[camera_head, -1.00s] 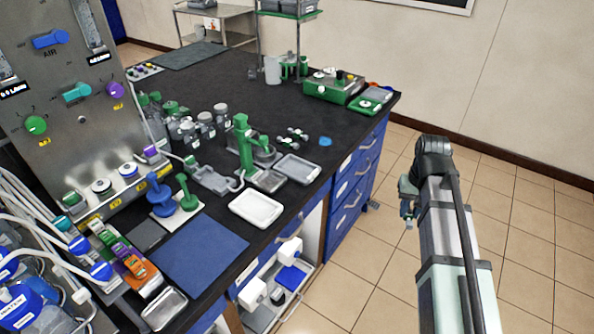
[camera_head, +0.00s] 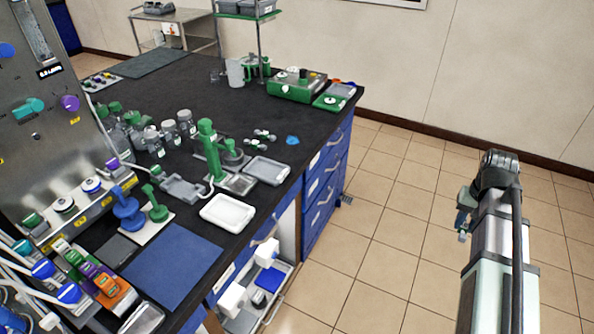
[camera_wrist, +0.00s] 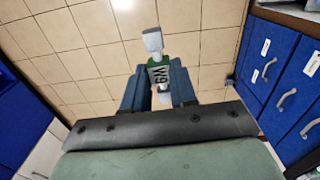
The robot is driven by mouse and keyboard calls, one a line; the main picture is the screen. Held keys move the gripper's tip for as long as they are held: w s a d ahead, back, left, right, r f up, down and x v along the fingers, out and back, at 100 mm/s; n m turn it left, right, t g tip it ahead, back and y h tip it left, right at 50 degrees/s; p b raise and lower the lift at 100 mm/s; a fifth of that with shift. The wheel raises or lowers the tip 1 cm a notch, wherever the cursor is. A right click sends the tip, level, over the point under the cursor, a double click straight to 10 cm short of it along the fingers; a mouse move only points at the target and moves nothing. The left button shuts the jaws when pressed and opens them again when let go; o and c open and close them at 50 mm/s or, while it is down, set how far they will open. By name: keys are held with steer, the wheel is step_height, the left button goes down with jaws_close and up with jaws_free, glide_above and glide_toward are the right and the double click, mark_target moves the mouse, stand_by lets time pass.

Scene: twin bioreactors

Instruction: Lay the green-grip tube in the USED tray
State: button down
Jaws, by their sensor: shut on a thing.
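My gripper (camera_wrist: 160,88) is shut on the green-grip tube (camera_wrist: 158,62) in the wrist view. The tube has a green grip with a white label and a pale grey end pointing away from me, over the tiled floor. In the head view my gripper (camera_head: 464,222) is right of the bench, out over open floor; the tube is too small there to make out. On the bench a white tray (camera_head: 228,212) lies near the front edge, and a grey tray (camera_head: 267,170) lies behind it. I cannot read which tray is marked USED.
The black bench (camera_head: 210,85) has blue drawers (camera_head: 325,185) on its right side. A green stand (camera_head: 208,150), bottles and a blue mat (camera_head: 172,268) crowd its near part. An open shelf below holds white items. The tiled floor between bench and arm is clear.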

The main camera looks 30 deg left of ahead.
steer(key=d, duration=0.2)
step_height(320, 180, up, 11)
steer(key=n, duration=1.3)
glide_above(266, 171)
step_height(266, 171, down, 10)
steer(key=n, duration=0.4)
steer(key=shift+d, duration=0.1)
steer(key=shift+f, duration=0.1)
steer(key=c, duration=1.2)
jaws_free()
